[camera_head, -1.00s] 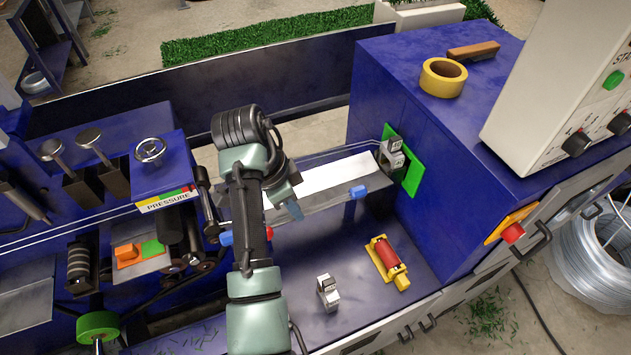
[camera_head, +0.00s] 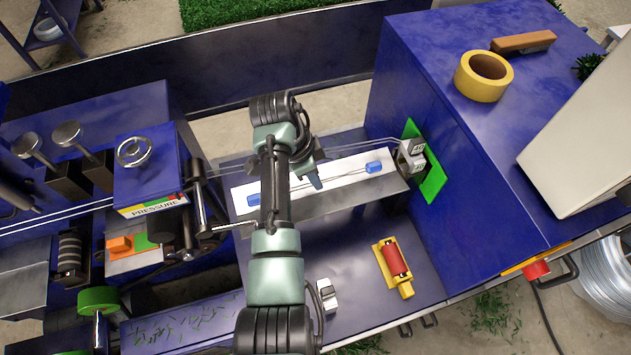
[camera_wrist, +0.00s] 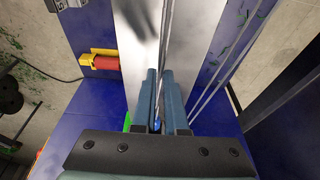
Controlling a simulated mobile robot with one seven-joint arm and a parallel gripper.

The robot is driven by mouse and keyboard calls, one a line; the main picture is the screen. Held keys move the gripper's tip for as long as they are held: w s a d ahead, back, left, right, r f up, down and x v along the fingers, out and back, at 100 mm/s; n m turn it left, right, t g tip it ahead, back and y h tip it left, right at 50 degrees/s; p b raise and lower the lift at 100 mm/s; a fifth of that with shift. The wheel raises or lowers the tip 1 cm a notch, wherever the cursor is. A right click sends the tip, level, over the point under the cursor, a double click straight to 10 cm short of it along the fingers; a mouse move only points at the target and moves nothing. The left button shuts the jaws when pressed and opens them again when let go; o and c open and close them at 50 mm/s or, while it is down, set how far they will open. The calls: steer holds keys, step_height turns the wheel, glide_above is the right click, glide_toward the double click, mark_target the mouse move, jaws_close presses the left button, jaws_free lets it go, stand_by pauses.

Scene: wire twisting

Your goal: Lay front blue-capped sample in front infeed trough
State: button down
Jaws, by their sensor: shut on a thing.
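The blue-capped sample is a thin strand with one blue cap (camera_head: 374,168) at its right end and another (camera_head: 254,200) at its left end. My gripper (camera_head: 316,184) is shut on the strand between the caps. The sample is over the long pale metal strip (camera_head: 340,188), roughly along its length; I cannot tell whether it touches. In the wrist view my gripper (camera_wrist: 160,75) points at the strip, and a bit of blue cap (camera_wrist: 157,125) shows between the fingers. My arm hides part of the strand. I cannot clearly make out which part is the front infeed trough.
Two wires run behind the strip to a grey clamp (camera_head: 411,157) on a green plate (camera_head: 433,182). A red roller in a yellow holder (camera_head: 393,260) and a small grey block (camera_head: 327,296) stand on the deck in front. The pressure unit (camera_head: 150,170) stands left.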

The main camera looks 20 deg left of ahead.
mark_target(300, 186)
step_height(300, 186, down, 4)
steer(key=shift+r, duration=0.1)
steer(key=c, duration=1.2)
jaws_free()
steer(key=shift+w, duration=0.1)
steer(key=shift+c, duration=0.2)
steer(key=v, duration=1.2)
steer(key=shift+r+b, duration=0.1)
steer(key=shift+b, duration=0.3)
steer(key=w+d+r+n+t+y, duration=0.15)
steer(key=w+r+t, duration=0.25)
steer(key=r, duration=0.5)
steer(key=w+d+r+n+t+y, duration=0.1)
steer(key=w+d+r+n+t, duration=0.2)
steer(key=r, duration=0.5)
steer(key=w+d+r+n+t+y, duration=0.1)
steer(key=w+r+t, duration=0.35)
steer(key=r, duration=0.45)
steer(key=s+d+r+n+t, duration=0.1)
steer(key=s+d+r+t, duration=0.15)
steer(key=r, duration=0.45)
steer(key=s+d+r+n+t, duration=0.1)
steer(key=s+d+r+t, duration=0.2)
steer(key=r, duration=0.5)
steer(key=s+d+r+n+t, duration=0.3)
steer(key=s+r+t, duration=0.5)
steer(key=s+r, duration=0.6)
steer(key=shift+s+n+t+h, duration=0.35)
steer(key=shift+s+h, duration=0.1)
steer(key=shift+s, duration=0.1)
